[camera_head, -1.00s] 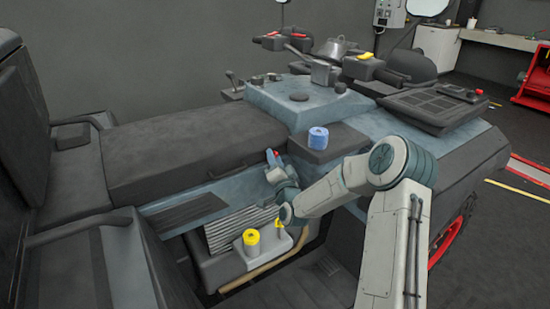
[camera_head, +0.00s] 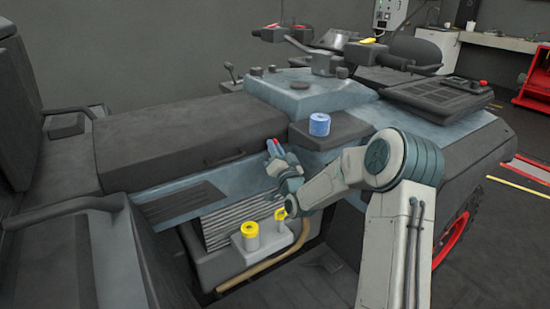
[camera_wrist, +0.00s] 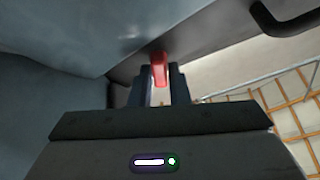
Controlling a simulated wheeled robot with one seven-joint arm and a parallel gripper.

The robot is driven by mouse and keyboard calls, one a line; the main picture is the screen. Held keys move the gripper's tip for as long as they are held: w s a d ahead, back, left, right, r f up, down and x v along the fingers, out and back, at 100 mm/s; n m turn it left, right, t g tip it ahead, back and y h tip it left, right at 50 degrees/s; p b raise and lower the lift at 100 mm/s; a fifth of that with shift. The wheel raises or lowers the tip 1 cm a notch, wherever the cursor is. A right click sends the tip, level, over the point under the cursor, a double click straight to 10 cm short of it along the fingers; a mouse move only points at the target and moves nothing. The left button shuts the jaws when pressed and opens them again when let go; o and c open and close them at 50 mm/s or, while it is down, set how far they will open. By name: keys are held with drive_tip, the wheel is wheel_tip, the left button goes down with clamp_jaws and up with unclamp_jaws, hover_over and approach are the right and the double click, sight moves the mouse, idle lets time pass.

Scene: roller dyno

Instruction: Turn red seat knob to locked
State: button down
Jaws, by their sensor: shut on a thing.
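The red seat knob (camera_wrist: 159,68) shows in the wrist view between my gripper's two dark fingers, against the vehicle's side below the seat. My gripper (camera_wrist: 160,88) is shut on it. In the head view, a small red bit of the knob (camera_head: 271,143) shows at the tip of my gripper (camera_head: 273,149), just under the front right end of the black seat (camera_head: 180,130). The fingers and wrist cover most of the knob there. I cannot read any lock marking.
A blue-lidded cup-like item (camera_head: 319,124) stands on a dark ledge right of the knob. Yellow caps (camera_head: 250,229) sit on the white tank below my wrist. A black handle (camera_wrist: 285,18) is close by at upper right in the wrist view.

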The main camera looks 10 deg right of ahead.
drive_tip(key=shift+n+g+y+b, duration=0.15)
drive_tip(key=shift+n+y+b, duration=1.1)
drive_tip(key=shift+n+b, duration=1.25)
drive_tip(key=shift+n+g+y+b, duration=0.15)
drive_tip(key=shift+n+y+b, duration=1.1)
drive_tip(key=shift+n+b, duration=1.2)
drive_tip(key=c, duration=1.4)
unclamp_jaws()
drive_tip(key=shift+c, duration=0.2)
drive_tip(key=v, duration=1.3)
drive_tip(key=shift+s+d+p, duration=0.15)
drive_tip(key=shift+s+p, duration=0.25)
drive_tip(key=shift+p, duration=0.05)
